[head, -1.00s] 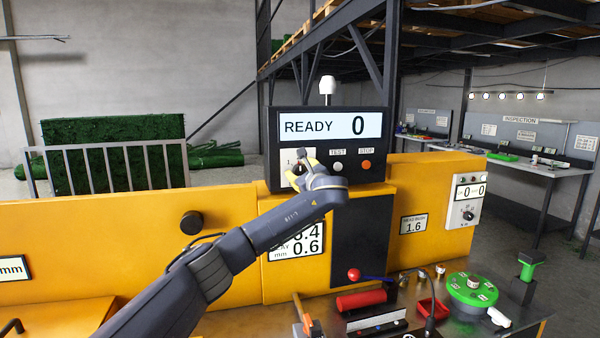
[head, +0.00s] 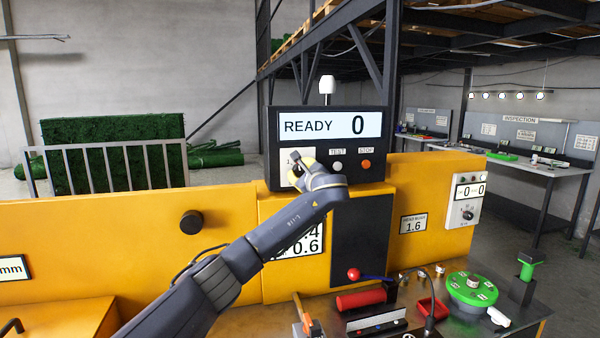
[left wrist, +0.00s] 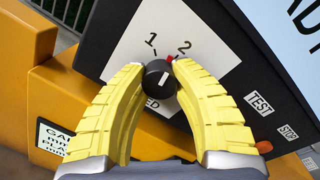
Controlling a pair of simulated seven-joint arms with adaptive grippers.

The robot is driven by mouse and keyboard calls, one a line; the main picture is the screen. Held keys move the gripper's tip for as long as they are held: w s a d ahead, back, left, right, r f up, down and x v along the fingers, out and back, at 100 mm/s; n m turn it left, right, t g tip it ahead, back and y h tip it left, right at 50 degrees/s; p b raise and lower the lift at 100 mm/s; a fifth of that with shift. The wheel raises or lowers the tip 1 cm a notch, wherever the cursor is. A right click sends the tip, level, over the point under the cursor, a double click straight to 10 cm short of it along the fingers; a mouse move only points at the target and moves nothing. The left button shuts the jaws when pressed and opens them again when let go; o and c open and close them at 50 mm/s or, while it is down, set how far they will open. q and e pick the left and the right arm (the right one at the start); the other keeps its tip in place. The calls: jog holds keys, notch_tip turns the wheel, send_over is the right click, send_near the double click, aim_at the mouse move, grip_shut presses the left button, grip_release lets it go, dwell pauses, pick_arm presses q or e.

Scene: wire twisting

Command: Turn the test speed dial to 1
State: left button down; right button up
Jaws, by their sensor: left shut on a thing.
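A small red mark at the knob's edge is close to the 2. My left gripper (left wrist: 160,72) has its two yellow fingers closed around the knob, one on each side. In the head view my left gripper (head: 297,160) is at the left of the black control panel (head: 327,120) and hides most of the dial. The display (head: 330,125) reads READY 0. My right gripper is not in view.
The TEST button (head: 337,165) and the red STOP button (head: 366,165) are just right of my left gripper. Below right, a bench holds a red cylinder (head: 361,299), a green round fixture (head: 472,289) and small tools.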

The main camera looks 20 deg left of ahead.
pick_arm(q)
jog(key=n, duration=0.4)
jog(key=shift+r, duration=0.1)
jog(key=shift+a+n, duration=0.15)
jog(key=shift+n, duration=1.35)
jog(key=shift+h, duration=0.3)
jog(key=c, duration=1.3)
grip_release()
jog(key=shift+s+a, duration=0.15)
jog(key=o, duration=0.4)
jog(key=shift+d, duration=0.2)
